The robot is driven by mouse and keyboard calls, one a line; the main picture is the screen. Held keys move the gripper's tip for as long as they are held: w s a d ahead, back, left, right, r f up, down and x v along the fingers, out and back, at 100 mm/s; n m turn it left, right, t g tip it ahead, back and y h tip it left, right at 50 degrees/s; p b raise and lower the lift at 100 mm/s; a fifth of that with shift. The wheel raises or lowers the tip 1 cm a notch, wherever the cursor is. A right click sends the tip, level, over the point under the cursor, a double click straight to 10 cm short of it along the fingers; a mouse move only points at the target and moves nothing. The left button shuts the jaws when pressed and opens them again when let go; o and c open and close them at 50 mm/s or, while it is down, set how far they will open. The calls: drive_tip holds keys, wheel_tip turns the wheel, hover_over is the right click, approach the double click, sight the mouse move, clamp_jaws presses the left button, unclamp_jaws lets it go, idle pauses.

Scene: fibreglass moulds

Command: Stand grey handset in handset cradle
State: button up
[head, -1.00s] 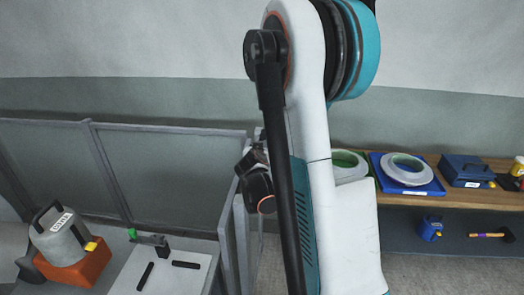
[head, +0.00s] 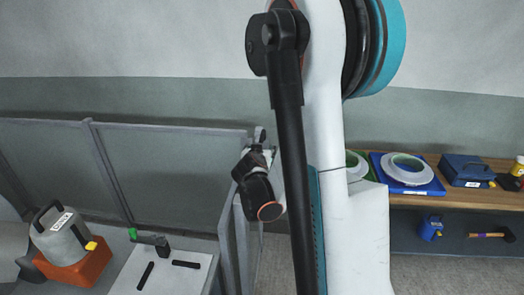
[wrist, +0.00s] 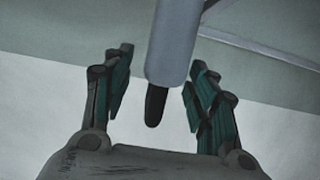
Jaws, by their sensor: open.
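In the wrist view, my gripper (wrist: 157,82) is open, its two teal-padded fingers spread apart. A grey rod (wrist: 175,40) with a black tip shows between them in the picture. I cannot tell whether it is the grey handset or something behind, and no finger visibly touches it. In the head view, my wrist hangs near the corner of the grey partition, and the finger area is small and dark. I cannot make out a handset or a cradle for certain in the head view.
A grey canister (head: 62,238) stands on an orange base (head: 72,266). A grey partition (head: 165,180) stands behind. A wooden shelf (head: 440,202) at right holds rings and a blue box (head: 465,170).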

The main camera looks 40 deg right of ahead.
drive_tip(key=v, duration=0.8)
idle(0.5)
